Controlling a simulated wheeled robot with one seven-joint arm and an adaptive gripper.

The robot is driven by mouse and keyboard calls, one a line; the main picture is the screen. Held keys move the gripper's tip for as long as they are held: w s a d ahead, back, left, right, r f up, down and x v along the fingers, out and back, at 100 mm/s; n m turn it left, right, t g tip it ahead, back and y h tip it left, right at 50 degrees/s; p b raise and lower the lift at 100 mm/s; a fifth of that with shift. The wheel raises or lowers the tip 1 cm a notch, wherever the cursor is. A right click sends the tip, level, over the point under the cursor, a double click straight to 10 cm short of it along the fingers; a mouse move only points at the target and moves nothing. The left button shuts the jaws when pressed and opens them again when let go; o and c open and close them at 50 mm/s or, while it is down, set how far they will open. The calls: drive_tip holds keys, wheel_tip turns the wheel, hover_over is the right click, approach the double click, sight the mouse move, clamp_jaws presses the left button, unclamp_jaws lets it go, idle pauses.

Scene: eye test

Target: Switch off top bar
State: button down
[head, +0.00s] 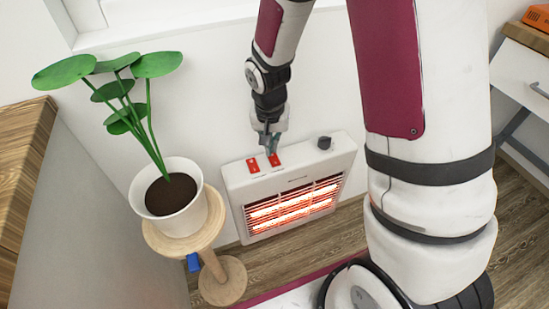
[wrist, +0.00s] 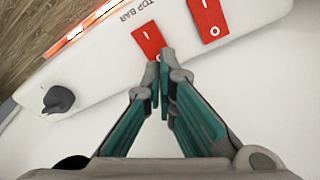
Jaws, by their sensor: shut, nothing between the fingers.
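A white heater (head: 235,190) stands by the wall, its front grille (head: 292,207) glowing orange in upper and lower rows. Two red rocker switches sit on its top. The one labelled TOP BAR (wrist: 148,40) is the right one (head: 274,159) in the head view, nearer the knob. Its "I" end faces the heater's front; its other end is partly hidden by my fingertips. My gripper (head: 269,148) is shut and empty, pointing down at that switch's rear end. In the wrist view the fingertips (wrist: 160,70) overlap the switch's edge; I cannot tell whether they touch it.
The second red switch (wrist: 208,18) is close beside, left in the head view (head: 252,165). A dark knob (head: 324,143) stands on the heater's right end. A potted plant (head: 169,200) on a round wooden stand (head: 222,281) is left of the heater. A white wall is behind.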

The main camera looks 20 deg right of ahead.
sight(272, 155)
drive_tip(key=shift+f+b, duration=0.7)
drive_tip(key=shift+f, duration=0.2)
idle(0.4)
drive_tip(key=shift+r+p, duration=2.7)
drive_tip(key=shift+r, duration=0.85)
